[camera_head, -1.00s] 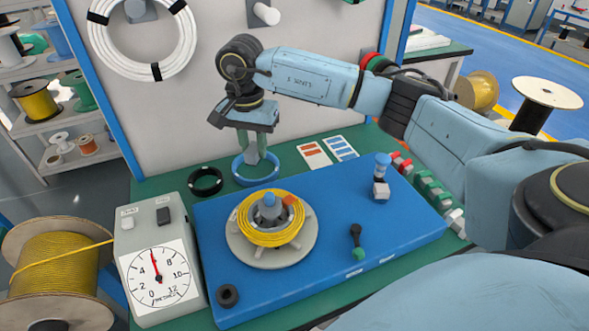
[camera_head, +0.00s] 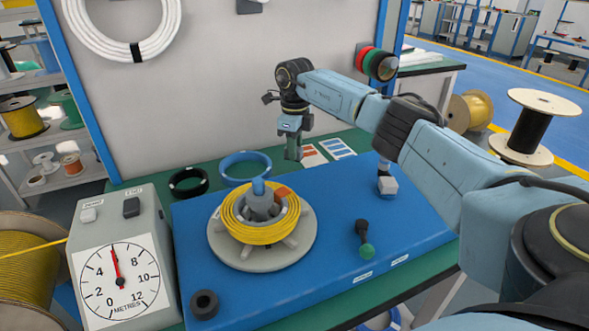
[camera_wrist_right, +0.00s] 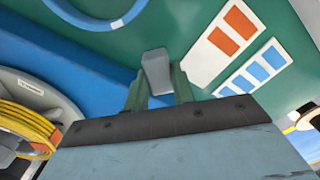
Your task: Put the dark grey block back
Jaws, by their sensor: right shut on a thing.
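My right gripper (camera_head: 293,152) is above the green bench, between the blue cable ring (camera_head: 252,168) and the printed cards (camera_head: 322,152). In the right wrist view its green fingers (camera_wrist_right: 158,90) are shut on a grey block (camera_wrist_right: 157,70), which I take to be the dark grey block. The block sticks out past the fingertips. I cannot tell from these frames whether it touches the bench. In the head view the fingers mostly hide the block. My left gripper is not in view.
A metre dial box (camera_head: 118,275) stands left.

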